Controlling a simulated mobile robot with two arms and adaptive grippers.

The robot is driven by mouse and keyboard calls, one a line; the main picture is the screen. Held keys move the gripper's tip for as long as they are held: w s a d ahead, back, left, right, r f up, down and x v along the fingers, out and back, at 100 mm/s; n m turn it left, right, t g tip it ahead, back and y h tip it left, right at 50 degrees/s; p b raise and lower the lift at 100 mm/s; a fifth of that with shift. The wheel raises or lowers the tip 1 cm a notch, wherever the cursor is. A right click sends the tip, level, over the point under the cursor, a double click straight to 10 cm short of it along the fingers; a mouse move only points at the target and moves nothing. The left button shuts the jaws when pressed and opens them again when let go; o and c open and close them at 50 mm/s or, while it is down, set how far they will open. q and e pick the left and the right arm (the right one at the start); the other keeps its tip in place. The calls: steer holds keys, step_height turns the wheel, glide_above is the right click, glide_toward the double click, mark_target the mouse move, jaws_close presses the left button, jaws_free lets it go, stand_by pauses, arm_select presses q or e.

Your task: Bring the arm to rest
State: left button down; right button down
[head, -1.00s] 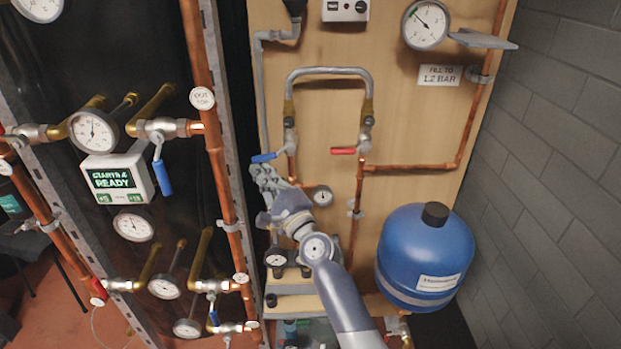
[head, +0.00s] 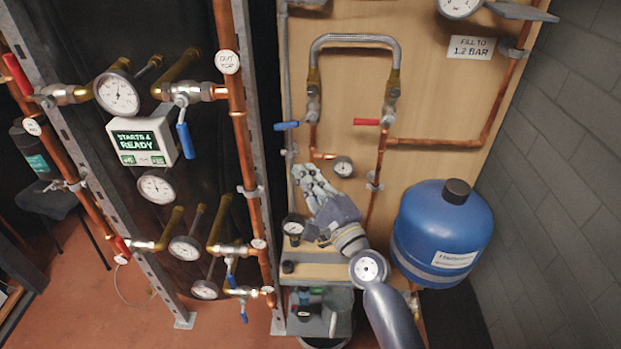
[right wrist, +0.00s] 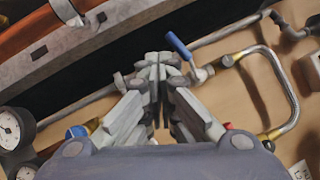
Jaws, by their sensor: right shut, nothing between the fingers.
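My right arm (head: 388,312) comes in from the bottom of the head view and reaches up in front of the wooden board. Its right gripper (head: 306,172) points up and left, below the blue-handled valve (head: 287,125). In the right wrist view the gripper's fingers (right wrist: 157,68) are drawn together with nothing held. The blue valve lever (right wrist: 180,45) shows just beyond the fingertips there; I cannot tell the exact gap. My left gripper is not in view.
A blue expansion tank (head: 440,240) stands right of my arm. A steel loop hose (head: 354,40) and a red-handled valve (head: 368,122) are on the board. A rack with gauges and a display (head: 142,141) stands left. A small shelf (head: 318,268) is below the gripper.

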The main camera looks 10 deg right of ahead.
steer(key=shift+s+d+f, duration=0.1)
steer(key=shift+s+d, duration=0.05)
steer(key=shift+s, duration=0.45)
